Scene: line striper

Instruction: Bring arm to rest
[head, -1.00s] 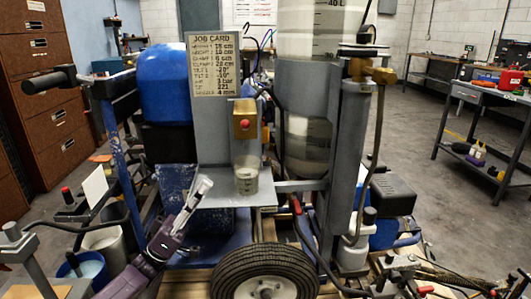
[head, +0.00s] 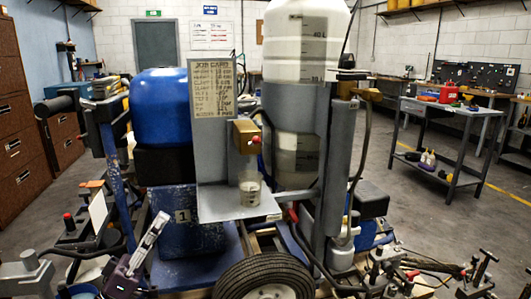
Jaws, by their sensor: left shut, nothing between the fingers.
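My left gripper (head: 161,219) shows at the lower left, its purple wrist below it. Its pale fingers are shut, empty and point up and to the right. It is in front of the blue machine frame, left of the front wheel (head: 265,280), and seems to touch nothing. The line striper carries a job card (head: 214,75), a small shelf (head: 225,210) with a clear cup (head: 249,190) on it, and a brass block (head: 243,139) with a red button above the cup. My right gripper is not in view.
A blue tank (head: 161,108) and a tall translucent paint tank (head: 310,40) stand on the machine. Clamps (head: 385,265) and hoses crowd the lower right. Brown drawer cabinets (head: 25,125) stand at the left. A grey cart (head: 455,125) is at the right, with open floor around it.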

